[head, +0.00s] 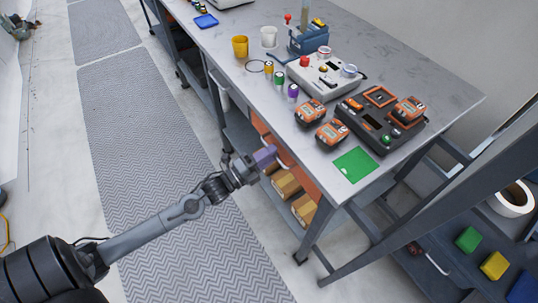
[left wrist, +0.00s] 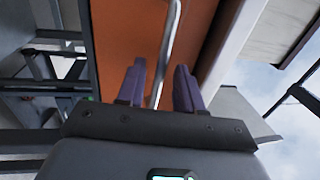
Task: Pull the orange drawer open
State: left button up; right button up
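The orange drawer (head: 302,177) is under the near side of the workbench, partly hidden by the table top and my gripper. Its orange front (left wrist: 125,32) fills the upper middle of the left wrist view. A grey bar handle (left wrist: 168,50) runs along that front. My left gripper (head: 266,156) is at the drawer front, its purple fingers close to the handle. In the left wrist view the fingers (left wrist: 159,88) stand apart, with the handle showing in the gap between them. I see no finger pressed on it. My right gripper is out of view.
The workbench (head: 440,88) carries chargers, orange batteries, a green card (head: 356,165) and cups. Cardboard boxes (head: 286,184) sit on the shelf below the drawer. A bench leg (head: 316,232) stands to the right. The grey floor mat (head: 150,150) in front is clear.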

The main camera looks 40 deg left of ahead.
pick_arm(q)
jog(key=shift+d, duration=0.1)
grip_shut()
dwell(1.3)
